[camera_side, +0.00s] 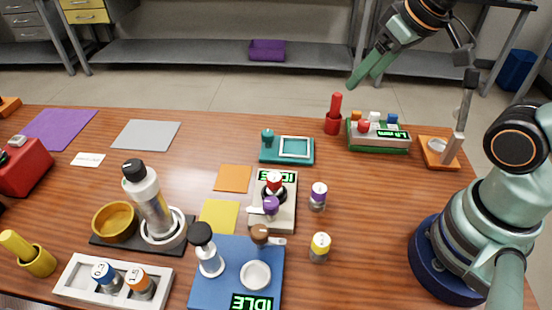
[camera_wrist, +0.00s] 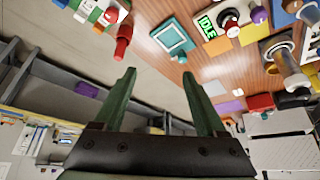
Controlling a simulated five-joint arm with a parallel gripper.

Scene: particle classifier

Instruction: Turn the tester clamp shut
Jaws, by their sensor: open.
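A beige device (camera_side: 287,217) with a green IDLE display stands mid-table. It bears a red-topped part (camera_side: 273,181) and a purple-knobbed lever (camera_side: 270,205). In front of it a blue base (camera_side: 208,281) also shows IDLE and has a brown-knobbed lever (camera_side: 260,235), a white round cup (camera_side: 255,274) and a black-topped piece (camera_side: 202,234). No label shows which is the tester. My gripper (camera_side: 363,80) is open and empty, high beyond the table's far edge, away from both devices. The wrist view shows its green fingers (camera_wrist: 158,73) apart, with the beige device (camera_wrist: 230,24) beyond.
A teal frame (camera_side: 266,157), a red bottle (camera_side: 333,123) and a green-based rack (camera_side: 378,148) stand at the back. Purple-topped (camera_side: 318,197) and yellow-topped (camera_side: 319,247) vials stand right of the devices. A tall bottle (camera_side: 147,195) is at left.

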